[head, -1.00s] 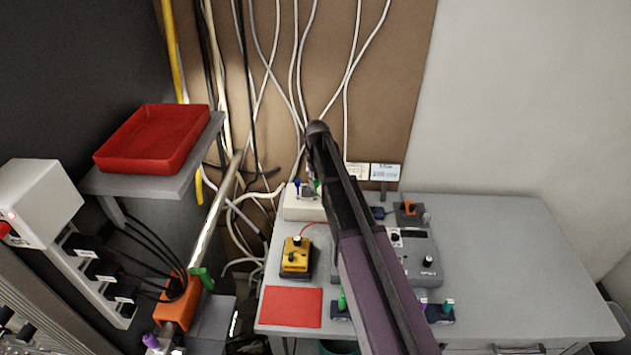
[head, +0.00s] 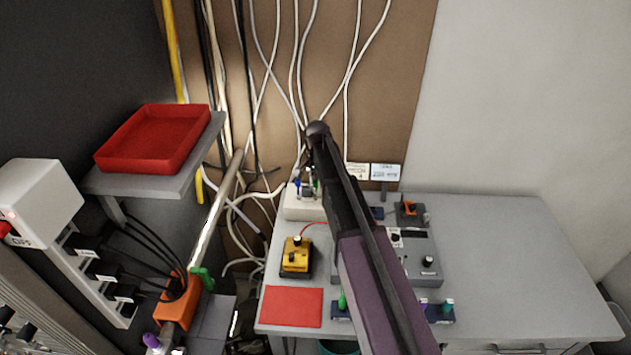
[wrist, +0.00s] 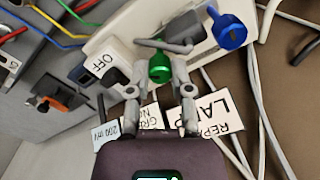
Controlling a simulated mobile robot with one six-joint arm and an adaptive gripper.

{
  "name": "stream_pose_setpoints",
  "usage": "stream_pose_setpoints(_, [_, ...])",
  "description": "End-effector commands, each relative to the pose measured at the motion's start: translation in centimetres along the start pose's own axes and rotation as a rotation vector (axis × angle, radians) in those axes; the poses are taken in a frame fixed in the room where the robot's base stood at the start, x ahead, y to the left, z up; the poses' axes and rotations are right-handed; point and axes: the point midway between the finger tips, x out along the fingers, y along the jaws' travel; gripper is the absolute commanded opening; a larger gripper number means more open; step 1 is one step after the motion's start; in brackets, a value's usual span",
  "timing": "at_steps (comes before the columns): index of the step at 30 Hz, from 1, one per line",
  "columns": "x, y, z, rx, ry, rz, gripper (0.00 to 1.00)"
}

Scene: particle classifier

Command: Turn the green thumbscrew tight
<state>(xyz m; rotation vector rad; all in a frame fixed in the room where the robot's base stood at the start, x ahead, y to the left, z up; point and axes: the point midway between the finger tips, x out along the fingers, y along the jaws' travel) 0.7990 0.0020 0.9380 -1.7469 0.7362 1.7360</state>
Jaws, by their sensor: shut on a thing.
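The green thumbscrew (wrist: 160,70) stands on the white box, with my gripper's grey fingers on either side of it in the wrist view. My gripper (wrist: 160,64) is shut on it. In the head view the green thumbscrew (head: 315,184) shows small beside my dark wrist, at the back left of the grey table. The white box (head: 301,208) is partly hidden by my arm. A blue thumbscrew (wrist: 230,30) stands on the same box, to the right in the wrist view. The thread under the green head is hidden.
A yellow device (head: 296,257) and a red mat (head: 292,307) lie left of my arm. A grey instrument (head: 425,262) is partly behind my arm. Loose white cables (head: 297,70) hang behind the box. The table's right half (head: 510,250) is clear.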

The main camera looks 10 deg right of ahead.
Motion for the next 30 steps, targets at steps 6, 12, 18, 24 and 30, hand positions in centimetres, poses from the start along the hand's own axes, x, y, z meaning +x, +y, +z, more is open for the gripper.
stream_pose_setpoints(6, [0.0, -0.03, -0.07, 0.206, 0.004, -0.001, 0.0])
stream_pose_setpoints(12, [0.0, 0.0, -0.07, 0.39, 0.007, 0.0, 0.0])
stream_pose_setpoints(18, [0.0, 0.02, -0.08, 0.542, 0.008, 0.0, 0.0])
stream_pose_setpoints(24, [0.0, 0.04, -0.07, 0.638, 0.009, 0.001, 0.0])
stream_pose_setpoints(30, [0.01, 0.05, -0.07, 0.677, 0.01, 0.001, 0.0])
